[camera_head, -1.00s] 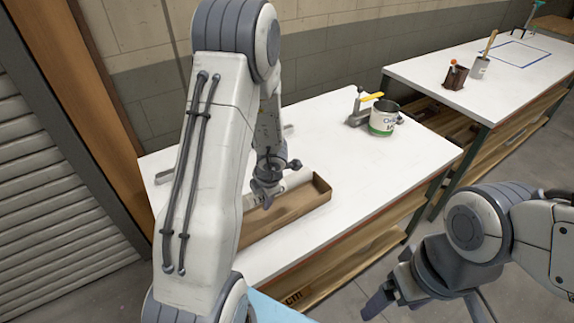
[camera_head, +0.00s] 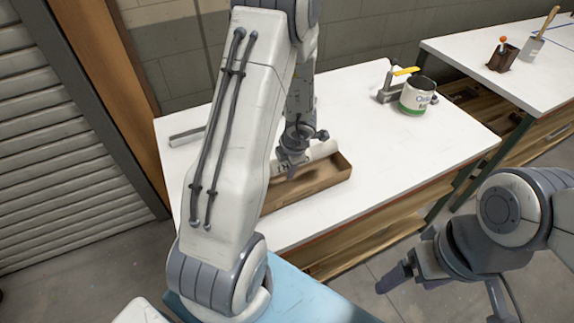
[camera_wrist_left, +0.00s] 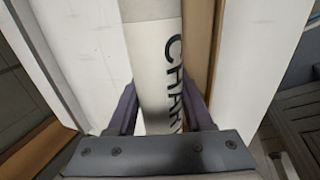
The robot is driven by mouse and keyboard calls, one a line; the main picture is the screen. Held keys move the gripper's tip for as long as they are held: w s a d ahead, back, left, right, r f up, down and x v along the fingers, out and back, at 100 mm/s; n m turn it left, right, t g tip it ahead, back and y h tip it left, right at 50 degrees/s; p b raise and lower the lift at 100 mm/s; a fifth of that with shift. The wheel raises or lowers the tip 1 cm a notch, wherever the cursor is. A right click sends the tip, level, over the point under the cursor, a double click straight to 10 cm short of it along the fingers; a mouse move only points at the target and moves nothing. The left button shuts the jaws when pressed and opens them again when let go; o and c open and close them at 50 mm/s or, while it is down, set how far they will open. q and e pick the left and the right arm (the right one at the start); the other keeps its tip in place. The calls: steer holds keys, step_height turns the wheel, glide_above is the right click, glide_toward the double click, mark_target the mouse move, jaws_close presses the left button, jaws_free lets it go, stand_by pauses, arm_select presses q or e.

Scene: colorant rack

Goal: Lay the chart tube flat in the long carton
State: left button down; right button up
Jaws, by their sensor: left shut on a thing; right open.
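The white chart tube (camera_head: 321,150) with dark lettering is in my left gripper (camera_head: 291,165), at the long brown carton (camera_head: 318,185) on the near workbench. In the left wrist view, the fingers (camera_wrist_left: 162,108) are shut on either side of the tube (camera_wrist_left: 152,55). The carton's brown wall (camera_wrist_left: 222,50) runs alongside the tube there. The tube lies roughly level and along the carton; whether it touches the bottom cannot be told. My left arm hides the carton's left part. My right gripper (camera_head: 445,285) is open and empty, off the bench's front edge.
A paint can (camera_head: 417,96) and a clamp-like tool with a yellow handle (camera_head: 404,71) stand at the back right of the white bench (camera_head: 410,150). A grey bar (camera_head: 187,136) lies at the left. A second bench (camera_head: 480,50) stands at right. The bench right of the carton is clear.

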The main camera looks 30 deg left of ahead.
arm_select(q)
steer(key=shift+f+b, duration=1.95)
steer(key=shift+f, duration=0.45)
steer(key=shift+c, duration=1.1)
jaws_free()
steer(key=p+v, duration=0.7)
steer(key=v, duration=0.3)
steer(key=shift+r, duration=0.25)
